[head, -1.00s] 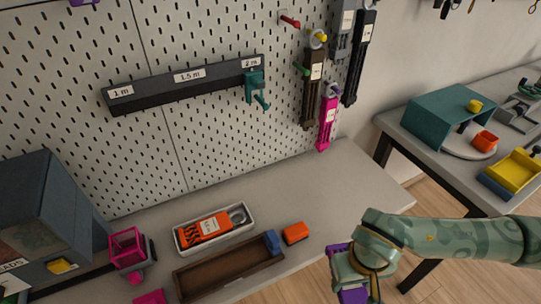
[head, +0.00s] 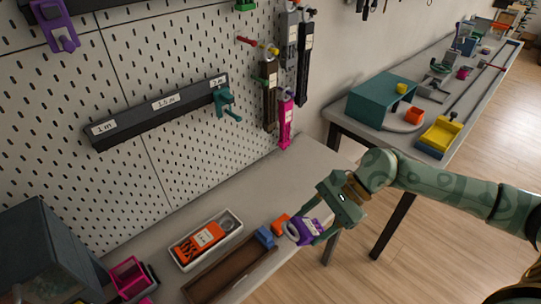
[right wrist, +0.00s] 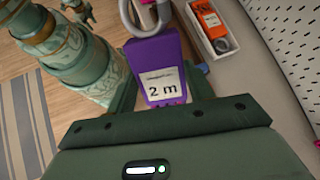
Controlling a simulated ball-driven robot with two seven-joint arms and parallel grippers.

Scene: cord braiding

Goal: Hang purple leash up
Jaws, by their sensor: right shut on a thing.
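My right gripper (head: 314,229) is shut on the purple leash (head: 300,232), above the front edge of the bench. In the right wrist view the purple leash (right wrist: 164,62) shows a white "2 m" label and a pale grey loop at its far end. On the pegboard (head: 190,140), a red peg (head: 245,41) and a yellow-tipped peg (head: 273,50) stick out. Brown (head: 269,100), black (head: 304,55) and magenta (head: 286,118) leashes hang at its right end. My left gripper does not show.
A dark rail (head: 150,112) with length labels and a teal clamp (head: 226,103) crosses the board. On the bench are a white tray (head: 237,215) with an orange leash, a brown tray (head: 203,290) and an orange block (head: 281,222). The bench's right back part is clear.

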